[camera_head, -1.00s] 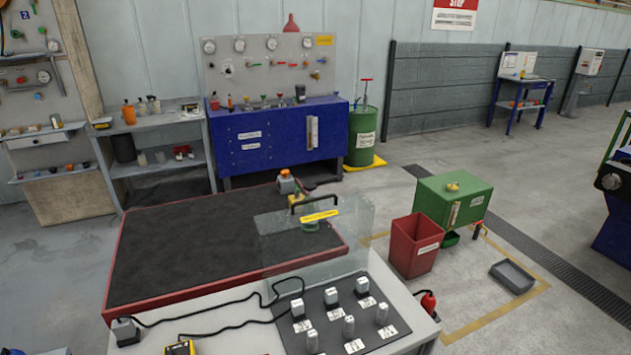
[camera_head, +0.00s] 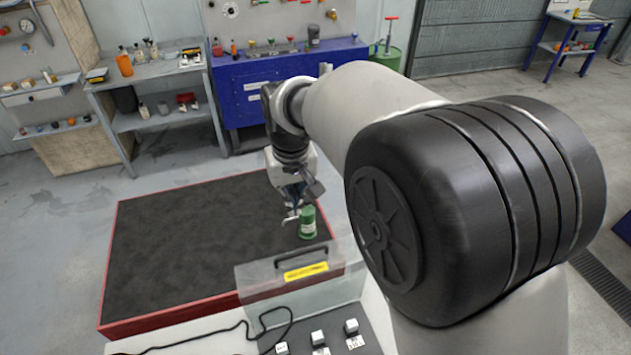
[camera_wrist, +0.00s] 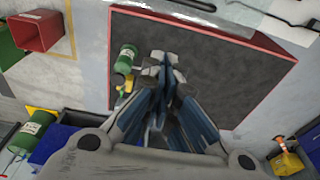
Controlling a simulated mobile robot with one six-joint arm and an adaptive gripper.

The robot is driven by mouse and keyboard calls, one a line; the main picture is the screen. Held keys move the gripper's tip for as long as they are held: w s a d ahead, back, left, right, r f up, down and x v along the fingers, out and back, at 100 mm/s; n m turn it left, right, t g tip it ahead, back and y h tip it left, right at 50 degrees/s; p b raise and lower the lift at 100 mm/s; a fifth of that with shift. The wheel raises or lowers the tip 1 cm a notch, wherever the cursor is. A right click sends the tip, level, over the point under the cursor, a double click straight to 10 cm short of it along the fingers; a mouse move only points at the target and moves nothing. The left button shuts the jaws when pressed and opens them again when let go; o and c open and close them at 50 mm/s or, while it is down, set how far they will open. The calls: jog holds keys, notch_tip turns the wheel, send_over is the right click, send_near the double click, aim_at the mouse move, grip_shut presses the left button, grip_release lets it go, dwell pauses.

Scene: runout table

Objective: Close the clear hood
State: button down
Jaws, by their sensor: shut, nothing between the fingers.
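The clear hood (camera_head: 262,290) stands raised at the back edge of the pale bench, with a black handle (camera_head: 302,257) and a yellow label (camera_head: 306,271) along its upper edge. My gripper (camera_head: 291,215) points down over the dark red-edged tabletop, on the far side of the hood and apart from the handle. Its fingers are shut and empty; they also show in the wrist view (camera_wrist: 166,62). My arm hides the right part of the bench.
A green canister (camera_head: 307,224) stands close beside my gripper; it also shows in the wrist view (camera_wrist: 126,58). Several pale blocks (camera_head: 318,338) stand on the bench in front of the hood. A black cable (camera_head: 235,326) lies left of it.

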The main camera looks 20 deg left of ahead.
jog(key=f, duration=0.3)
jog(key=s+d+f, duration=0.1)
jog(key=f, duration=0.2)
jog(key=s+d+f+b, duration=0.1)
jog(key=f, duration=0.1)
jog(key=shift+s+f, duration=0.1)
jog(key=shift+f, duration=0.3)
jog(key=shift+a, duration=0.1)
jog(key=shift+b, duration=0.3)
